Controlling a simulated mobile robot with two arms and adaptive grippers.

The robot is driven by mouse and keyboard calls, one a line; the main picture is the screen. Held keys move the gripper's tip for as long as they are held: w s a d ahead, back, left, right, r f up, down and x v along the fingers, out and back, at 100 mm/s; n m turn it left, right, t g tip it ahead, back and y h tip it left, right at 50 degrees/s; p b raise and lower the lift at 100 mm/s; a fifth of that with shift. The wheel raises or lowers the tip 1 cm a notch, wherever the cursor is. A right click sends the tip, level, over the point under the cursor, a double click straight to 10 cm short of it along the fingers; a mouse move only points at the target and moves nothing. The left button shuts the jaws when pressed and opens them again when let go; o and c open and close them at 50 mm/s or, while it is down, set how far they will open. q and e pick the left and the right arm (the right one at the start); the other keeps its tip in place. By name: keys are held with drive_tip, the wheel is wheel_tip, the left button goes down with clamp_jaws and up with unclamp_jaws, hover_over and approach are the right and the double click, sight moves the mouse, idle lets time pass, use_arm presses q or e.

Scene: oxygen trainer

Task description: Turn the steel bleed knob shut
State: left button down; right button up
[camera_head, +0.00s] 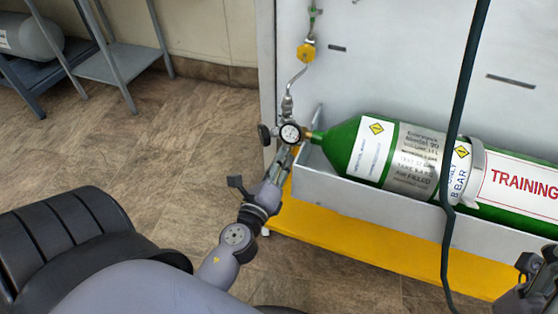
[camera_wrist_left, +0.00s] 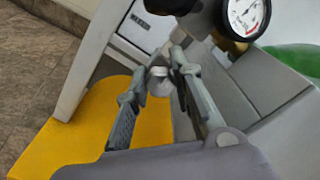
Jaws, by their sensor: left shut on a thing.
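The steel bleed knob (camera_wrist_left: 159,82) sits below the gauge in the left wrist view, between the fingertips of my left gripper (camera_wrist_left: 158,76). The fingers are shut on it, and they partly hide it. In the head view my left gripper (camera_head: 284,160) reaches up to the underside of the valve, and the knob is too small and covered to make out there. The round white pressure gauge (camera_head: 290,133) is just above the fingers; it also shows in the left wrist view (camera_wrist_left: 247,14). Part of my right gripper (camera_head: 528,268) shows at the lower right edge; its fingertips are unclear.
A green cylinder (camera_head: 343,145) lies in a grey trough (camera_head: 312,180) over a yellow base (camera_head: 325,228). A black handwheel (camera_head: 265,135) is left of the gauge. A black hose (camera_head: 459,120) hangs in front of the cylinder.

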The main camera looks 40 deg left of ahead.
use_arm(q)
drive_tip(key=shift+m, duration=0.7)
drive_tip(key=c, duration=1.4)
unclamp_jaws()
drive_tip(key=shift+o, duration=0.2)
drive_tip(key=v, duration=1.2)
drive_tip(key=shift+s+f, duration=0.1)
